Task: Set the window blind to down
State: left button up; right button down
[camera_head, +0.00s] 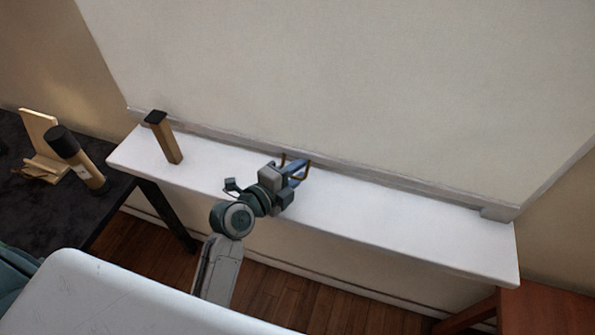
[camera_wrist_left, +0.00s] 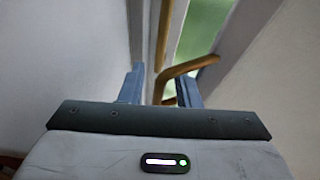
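The window blind (camera_head: 370,80) is a large pale sheet that hangs down close to the white sill (camera_head: 420,240). My left gripper (camera_head: 298,168) is at its lower edge, near the middle of the window, just above the sill. A thin brass-coloured handle (camera_head: 307,161) shows at the fingers. In the left wrist view, the bent brass handle (camera_wrist_left: 183,70) reaches between my two blue-grey fingers (camera_wrist_left: 162,88), which stand apart. I cannot tell whether either finger touches it. A strip of green shows beyond it. My right gripper is not in view.
A wooden block with a dark top (camera_head: 165,137) stands on the sill's left part. A dark table (camera_head: 100,210) at the left holds a black-capped cylinder (camera_head: 77,158) and a wooden stand (camera_head: 40,140). A reddish-brown wooden piece (camera_head: 545,310) is at lower right.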

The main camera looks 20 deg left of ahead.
pick_arm(q)
jog(key=shift+s+a+f, duration=0.1)
jog(key=shift+s+a, duration=0.1)
jog(key=shift+s, duration=0.2)
jog(key=b+v, duration=0.2)
jog(key=v, duration=0.6)
jog(key=shift+s+a+b, duration=0.2)
jog(key=shift+s+b, duration=0.15)
jog(key=shift+b, duration=0.05)
jog(key=shift+s+a+r, duration=0.2)
jog(key=shift+s+r, duration=0.15)
jog(key=shift+s, duration=0.2)
jog(key=shift+c, duration=0.2)
